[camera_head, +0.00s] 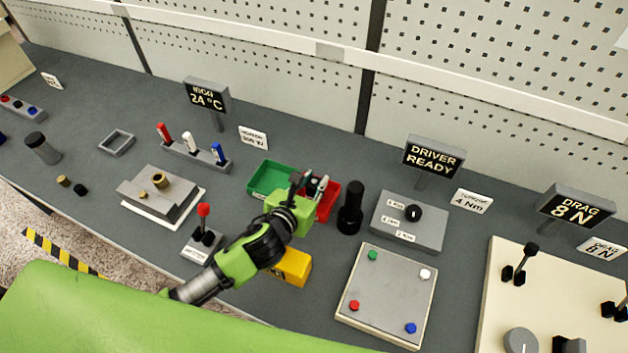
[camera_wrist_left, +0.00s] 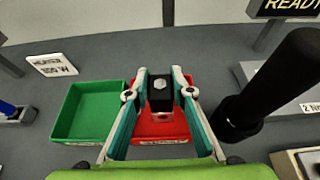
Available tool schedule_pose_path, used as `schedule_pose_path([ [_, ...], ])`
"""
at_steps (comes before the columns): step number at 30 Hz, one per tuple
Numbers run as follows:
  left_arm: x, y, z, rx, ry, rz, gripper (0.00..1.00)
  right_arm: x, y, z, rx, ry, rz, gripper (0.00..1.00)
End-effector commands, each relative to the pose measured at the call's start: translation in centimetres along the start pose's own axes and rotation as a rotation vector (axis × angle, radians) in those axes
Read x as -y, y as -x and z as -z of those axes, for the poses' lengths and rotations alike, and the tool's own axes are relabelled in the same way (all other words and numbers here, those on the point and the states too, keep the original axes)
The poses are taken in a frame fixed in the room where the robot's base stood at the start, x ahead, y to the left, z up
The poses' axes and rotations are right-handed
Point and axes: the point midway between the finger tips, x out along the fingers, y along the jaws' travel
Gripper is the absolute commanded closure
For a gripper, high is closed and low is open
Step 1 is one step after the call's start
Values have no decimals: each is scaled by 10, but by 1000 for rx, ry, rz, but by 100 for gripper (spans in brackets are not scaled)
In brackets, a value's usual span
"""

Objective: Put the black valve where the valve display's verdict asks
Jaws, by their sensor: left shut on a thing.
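The black valve (camera_wrist_left: 161,94), a dark block with a pale hexagonal top, sits between the fingers of my left gripper (camera_wrist_left: 160,85), which is shut on it. In the head view my left gripper (camera_head: 311,183) is over the red bin (camera_head: 327,203), with the green bin (camera_head: 270,178) to its left. In the left wrist view the valve covers the middle of the red bin (camera_wrist_left: 142,129); the green bin (camera_wrist_left: 88,112) is empty. I cannot tell the valve's height above the red bin. No display with a readable valve verdict shows. My right gripper is not in view.
A tall black driver (camera_head: 350,208) stands right of the red bin. The display (camera_head: 434,157) behind reads DRIVER READY. A grey plate (camera_head: 388,291) with coloured bolts lies in front right.

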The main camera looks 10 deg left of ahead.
Motion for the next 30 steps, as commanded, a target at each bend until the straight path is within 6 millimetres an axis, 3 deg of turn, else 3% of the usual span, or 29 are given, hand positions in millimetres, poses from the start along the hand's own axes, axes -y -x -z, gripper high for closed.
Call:
schedule_pose_path([
  [4,0,-1,2,1,-1,0,100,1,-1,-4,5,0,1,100],
  [5,0,-1,3,1,0,-1,76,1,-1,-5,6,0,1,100],
  [6,0,-1,2,1,0,-1,65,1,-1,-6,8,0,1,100],
  [7,0,-1,2,1,0,0,62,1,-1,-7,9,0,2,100],
  [20,0,3,0,-1,-1,1,62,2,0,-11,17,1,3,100],
  [23,0,14,1,0,-2,1,62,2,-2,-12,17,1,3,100],
  [30,0,60,2,-1,-1,2,62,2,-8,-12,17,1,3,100],
])
